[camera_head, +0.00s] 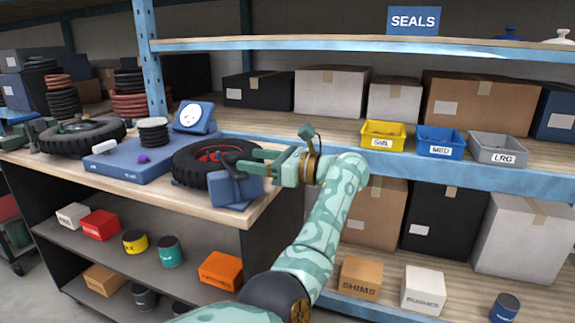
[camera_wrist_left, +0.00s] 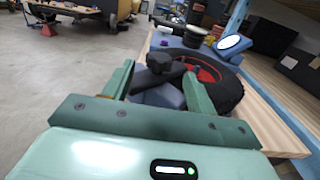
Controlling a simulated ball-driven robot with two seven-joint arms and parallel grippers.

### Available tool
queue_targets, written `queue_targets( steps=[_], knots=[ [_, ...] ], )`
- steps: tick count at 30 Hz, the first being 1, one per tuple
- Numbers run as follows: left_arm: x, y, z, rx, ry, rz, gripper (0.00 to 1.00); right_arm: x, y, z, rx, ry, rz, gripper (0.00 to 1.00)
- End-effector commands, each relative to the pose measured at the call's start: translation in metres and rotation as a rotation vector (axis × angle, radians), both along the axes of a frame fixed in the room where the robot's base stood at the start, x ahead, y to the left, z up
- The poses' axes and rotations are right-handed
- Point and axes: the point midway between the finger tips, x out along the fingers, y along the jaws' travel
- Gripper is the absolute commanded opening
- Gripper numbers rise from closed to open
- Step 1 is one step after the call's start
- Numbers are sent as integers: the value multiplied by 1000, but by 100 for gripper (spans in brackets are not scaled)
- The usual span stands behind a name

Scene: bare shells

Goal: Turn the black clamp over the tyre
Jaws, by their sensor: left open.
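The black tyre (camera_head: 187,172) with a red hub lies flat at the right end of the wooden bench top. It also shows in the left wrist view (camera_wrist_left: 229,92). The black clamp (camera_head: 232,158), a dark bar with a knob, is at the tyre's near right side, by a blue block (camera_head: 228,190). In the left wrist view the clamp (camera_wrist_left: 159,64) lies between and beyond my fingertips. My left gripper (camera_head: 251,161) is open, its fingers reaching left to the clamp. Whether they touch it I cannot tell. My right gripper is not in view.
A blue scale (camera_head: 130,165) carrying a stack of rings (camera_head: 153,132) stands left of the tyre. Another tyre (camera_head: 85,138) lies farther left. Yellow (camera_head: 384,135), blue and grey bins line the shelf at right. The bench edge is close to the tyre.

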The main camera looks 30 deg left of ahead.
Motion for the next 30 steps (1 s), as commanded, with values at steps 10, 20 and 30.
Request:
queue_targets(
  steps=[10,20,30],
  knots=[
    [14,-74,-4,-1,3,-2,57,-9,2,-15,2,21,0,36],
    [15,-85,-1,0,0,1,57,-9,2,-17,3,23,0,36],
    [15,-85,-1,0,0,1,57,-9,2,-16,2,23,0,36]
  ],
)
